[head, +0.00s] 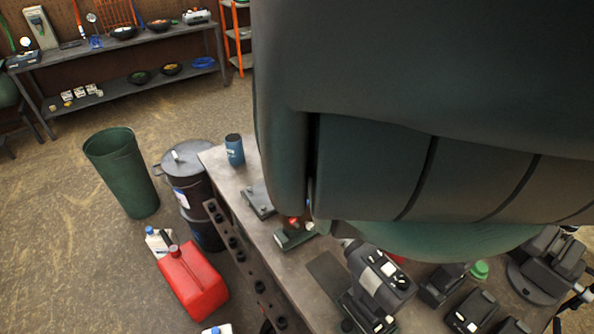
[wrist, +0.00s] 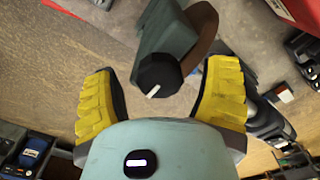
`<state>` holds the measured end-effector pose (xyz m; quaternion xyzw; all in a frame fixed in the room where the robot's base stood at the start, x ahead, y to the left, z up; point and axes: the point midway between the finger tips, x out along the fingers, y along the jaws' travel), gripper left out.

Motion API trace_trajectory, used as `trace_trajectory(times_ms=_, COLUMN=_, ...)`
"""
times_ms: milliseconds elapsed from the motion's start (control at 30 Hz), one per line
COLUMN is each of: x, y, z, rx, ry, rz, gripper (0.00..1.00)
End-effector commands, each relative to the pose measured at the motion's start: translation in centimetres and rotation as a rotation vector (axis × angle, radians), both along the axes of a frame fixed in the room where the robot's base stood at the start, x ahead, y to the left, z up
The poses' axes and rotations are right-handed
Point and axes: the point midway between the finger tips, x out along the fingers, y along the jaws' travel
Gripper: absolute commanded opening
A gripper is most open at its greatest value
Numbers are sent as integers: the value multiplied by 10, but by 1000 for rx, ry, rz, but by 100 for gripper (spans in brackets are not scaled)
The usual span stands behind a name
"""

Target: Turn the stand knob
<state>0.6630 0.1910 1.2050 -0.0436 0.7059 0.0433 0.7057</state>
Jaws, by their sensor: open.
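In the wrist view, a black faceted knob (wrist: 158,77) with a white pointer line sits on the end of a grey-green stand (wrist: 166,32). A brown curved part adjoins the stand on the right. My gripper (wrist: 163,84) is open, with its yellow finger pads on either side of the knob. Gaps show between the knob and both pads, so neither touches it. The white line slants from lower left to upper right. In the head view, my arm covers much of the right side, and I cannot make out the gripper or the knob there.
In the head view, a workbench (head: 232,178) holds a blue can (head: 234,150), a small green fixture with a red part (head: 295,236) and several dark tools. A red fuel can (head: 192,283), dark drum and green bin (head: 122,172) stand left of it. Open floor lies farther left.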

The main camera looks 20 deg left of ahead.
Motion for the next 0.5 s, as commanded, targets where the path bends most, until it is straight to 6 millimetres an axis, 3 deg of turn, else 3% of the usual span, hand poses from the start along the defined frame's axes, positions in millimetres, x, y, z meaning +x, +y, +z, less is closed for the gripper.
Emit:
trace_trajectory(times_ms=67, x=0, y=0, z=0, rx=0, ry=0, rz=0, gripper=75)
trace_trajectory(times_ms=500, x=0, y=0, z=0, rx=0, ry=0, rz=-1, gripper=29)
